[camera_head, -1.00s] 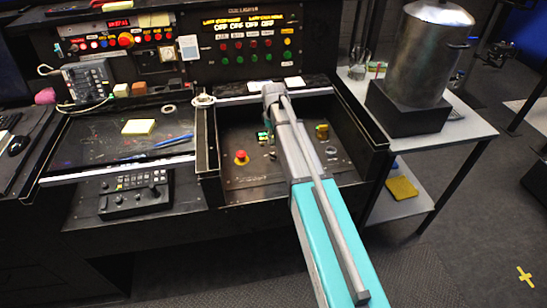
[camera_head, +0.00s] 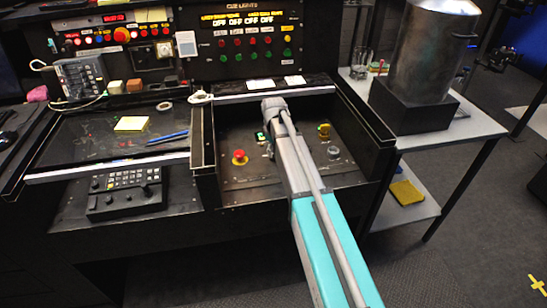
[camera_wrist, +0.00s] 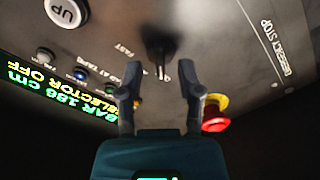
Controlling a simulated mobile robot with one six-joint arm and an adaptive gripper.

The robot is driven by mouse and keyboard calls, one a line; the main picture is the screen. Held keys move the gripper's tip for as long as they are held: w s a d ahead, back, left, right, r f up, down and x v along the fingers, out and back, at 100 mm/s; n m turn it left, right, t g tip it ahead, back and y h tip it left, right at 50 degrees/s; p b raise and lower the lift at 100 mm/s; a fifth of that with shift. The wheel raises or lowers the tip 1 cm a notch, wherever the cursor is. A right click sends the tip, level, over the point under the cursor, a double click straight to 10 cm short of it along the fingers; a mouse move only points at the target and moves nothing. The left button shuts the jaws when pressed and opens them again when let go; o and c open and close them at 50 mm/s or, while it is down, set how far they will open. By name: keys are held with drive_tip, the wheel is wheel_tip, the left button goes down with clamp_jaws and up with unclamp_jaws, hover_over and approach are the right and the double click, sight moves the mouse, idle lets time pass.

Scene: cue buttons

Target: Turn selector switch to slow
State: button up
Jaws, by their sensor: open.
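The selector switch (camera_wrist: 158,45) is a dark knob on the grey control panel, at the upper middle of the wrist view. A short white mark shows at its lower end. The label FAST is to its left; I cannot read a SLOW label. The green display (camera_wrist: 60,95) reads BAR 186 cm, SELECTOR OFF. My gripper (camera_wrist: 158,72) is open, with one finger on each side below the knob in the picture. In the head view my arm hides the gripper and the switch.
A red emergency stop button (camera_wrist: 215,113) with a yellow base is close beside the right finger; it also shows in the head view (camera_head: 239,157). A white UP button (camera_wrist: 66,12) and several small buttons are to the left. Raised black walls (camera_head: 205,160) surround the recessed panel.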

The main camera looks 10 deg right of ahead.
drive_tip(key=shift+f+b, duration=0.45)
drive_tip(key=shift+f, duration=0.25)
clamp_jaws()
